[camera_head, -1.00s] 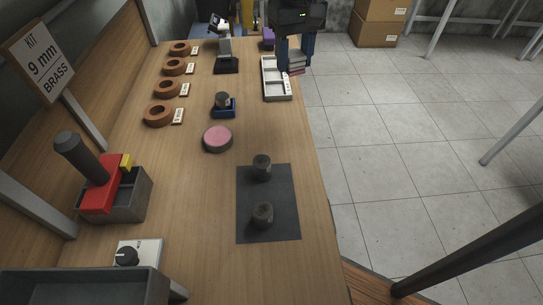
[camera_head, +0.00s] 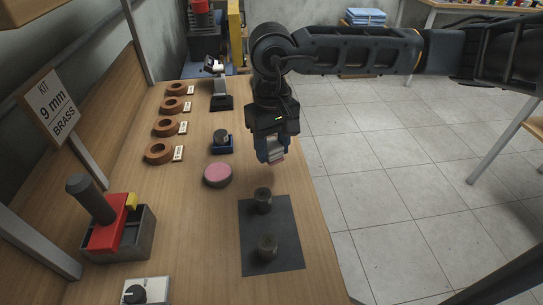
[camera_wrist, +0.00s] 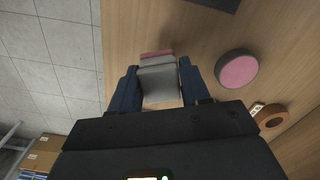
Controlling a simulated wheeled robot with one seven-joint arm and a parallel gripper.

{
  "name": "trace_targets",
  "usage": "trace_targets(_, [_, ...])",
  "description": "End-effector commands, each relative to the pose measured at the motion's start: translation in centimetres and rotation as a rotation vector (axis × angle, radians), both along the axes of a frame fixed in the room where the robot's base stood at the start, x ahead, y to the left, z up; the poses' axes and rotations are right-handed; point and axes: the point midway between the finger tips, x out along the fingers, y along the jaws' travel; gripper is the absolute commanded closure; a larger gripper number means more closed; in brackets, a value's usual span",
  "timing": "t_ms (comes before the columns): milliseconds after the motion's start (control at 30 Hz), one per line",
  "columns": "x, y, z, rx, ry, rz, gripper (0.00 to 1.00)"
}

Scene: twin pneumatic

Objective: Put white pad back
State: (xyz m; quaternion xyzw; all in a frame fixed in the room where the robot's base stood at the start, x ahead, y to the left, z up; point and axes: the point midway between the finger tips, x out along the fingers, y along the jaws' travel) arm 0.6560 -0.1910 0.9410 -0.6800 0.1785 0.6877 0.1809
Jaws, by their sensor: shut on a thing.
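My gripper (camera_head: 270,155) hangs above the right part of the wooden table, near the far edge of the dark mat. Its blue fingers are shut on a pale grey block (camera_wrist: 157,82) with a pink layer (camera_wrist: 156,54) at its far end. The fingers cover much of the block in the head view. I cannot tell whether this block is the white pad. A round pink-topped pad (camera_head: 218,174) lies on the table left of my gripper, and it also shows in the wrist view (camera_wrist: 238,70).
Two dark cylinders, a far one (camera_head: 263,200) and a near one (camera_head: 267,247), stand on the dark mat (camera_head: 285,262). A blue holder (camera_head: 219,147) and several brown rings (camera_head: 158,152) stand left. A grey bin (camera_head: 147,236) is at near left. Bare floor lies right.

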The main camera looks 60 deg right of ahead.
Motion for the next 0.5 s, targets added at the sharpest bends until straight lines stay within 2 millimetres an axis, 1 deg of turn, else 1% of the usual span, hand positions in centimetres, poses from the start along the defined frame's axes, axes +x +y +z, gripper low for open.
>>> trace_targets(133, [0.1, 0.3, -0.8, 0.002, 0.001, -0.003, 0.87])
trace_targets(300, [0.1, 0.3, -2.9, 0.004, 0.001, -0.005, 0.87])
trace_targets(400, [0.1, 0.3, -3.8, 0.002, 0.001, -0.004, 0.87])
trace_targets(500, [0.1, 0.2, -4.2, 0.000, 0.000, -0.002, 0.87])
